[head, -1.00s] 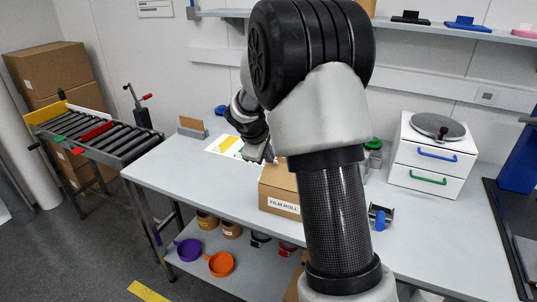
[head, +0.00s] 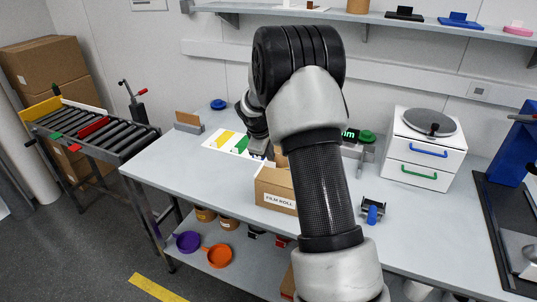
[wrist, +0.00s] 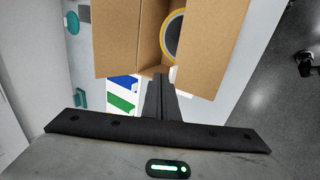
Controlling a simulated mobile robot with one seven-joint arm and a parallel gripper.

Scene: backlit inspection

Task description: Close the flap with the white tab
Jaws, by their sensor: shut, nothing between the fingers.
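The cardboard box labelled FILM ROLL (head: 277,190) stands on the bench in the head view, partly hidden by my arm. In the wrist view its left flap (wrist: 115,40) and right flap (wrist: 213,45) stand folded outward. A roll with a yellow rim (wrist: 167,35) shows inside the open box. In the head view my gripper (head: 264,152) is just behind the box.
A printed sheet with coloured stripes (head: 226,141) lies left of the box. A blue tape dispenser (head: 373,211) and a white drawer unit (head: 426,150) stand to the right. A roller conveyor (head: 95,132) is at the left. The bench's front left is clear.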

